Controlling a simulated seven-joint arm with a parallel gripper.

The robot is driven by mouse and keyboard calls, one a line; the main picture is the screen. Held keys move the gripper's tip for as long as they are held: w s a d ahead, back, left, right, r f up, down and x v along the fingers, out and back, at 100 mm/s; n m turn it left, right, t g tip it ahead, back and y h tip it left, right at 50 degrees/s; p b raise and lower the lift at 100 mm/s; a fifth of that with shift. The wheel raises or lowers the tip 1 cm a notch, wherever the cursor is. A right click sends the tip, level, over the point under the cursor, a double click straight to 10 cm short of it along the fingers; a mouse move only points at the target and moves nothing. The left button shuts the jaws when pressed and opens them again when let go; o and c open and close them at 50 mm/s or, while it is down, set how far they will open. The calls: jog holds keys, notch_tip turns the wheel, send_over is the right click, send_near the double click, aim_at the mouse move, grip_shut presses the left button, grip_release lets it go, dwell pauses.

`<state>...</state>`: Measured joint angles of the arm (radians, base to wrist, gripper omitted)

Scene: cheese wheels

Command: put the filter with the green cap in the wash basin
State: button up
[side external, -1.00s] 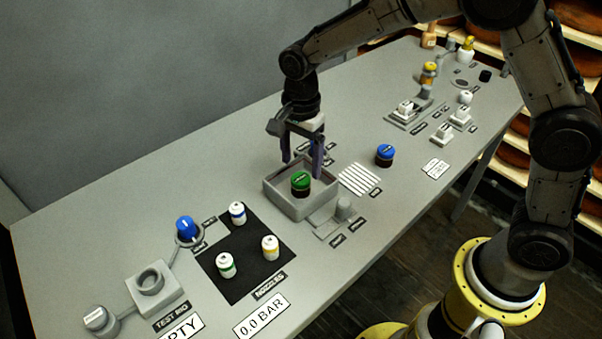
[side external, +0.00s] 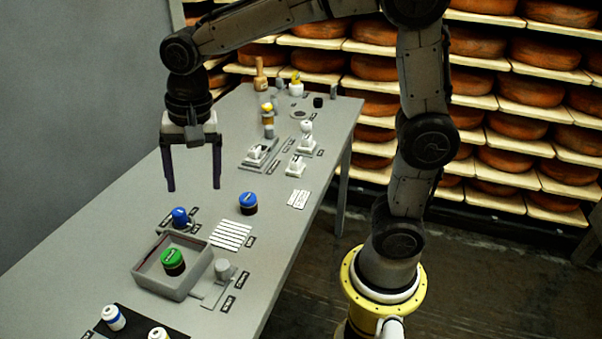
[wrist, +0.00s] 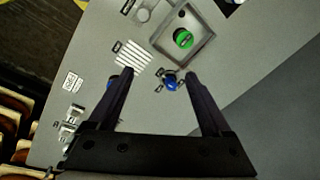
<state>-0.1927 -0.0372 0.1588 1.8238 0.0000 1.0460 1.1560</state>
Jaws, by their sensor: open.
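The filter with the green cap (side external: 173,261) stands upright inside the square grey wash basin (side external: 140,271). In the wrist view the green cap (wrist: 183,38) shows inside the basin (wrist: 207,50) at the top. My gripper (side external: 194,188) is open and empty, raised above the table, farther back than the basin. Its two fingers (wrist: 160,73) are spread in the wrist view, with nothing between them but the table and a blue knob beyond.
A dark filter with a blue cap (side external: 247,203) stands behind a white striped rack (side external: 231,234). A blue knob (side external: 180,217) sits behind the basin. White-capped modules (side external: 114,317) stand on a black mat at the front. White fixtures (side external: 262,151) and bottles are at the far end.

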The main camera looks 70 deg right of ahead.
jog(key=s+d+n+t, duration=0.2)
jog(key=s+n, duration=0.3)
jog(key=s, duration=0.4)
jog(key=s+d+n+t, duration=0.1)
jog(key=s+d+n, duration=0.3)
jog(key=s, duration=0.5)
jog(key=shift+s+d+r+n+t, duration=0.2)
jog(key=shift+s+d+n+t, duration=0.2)
jog(key=shift+n, duration=0.6)
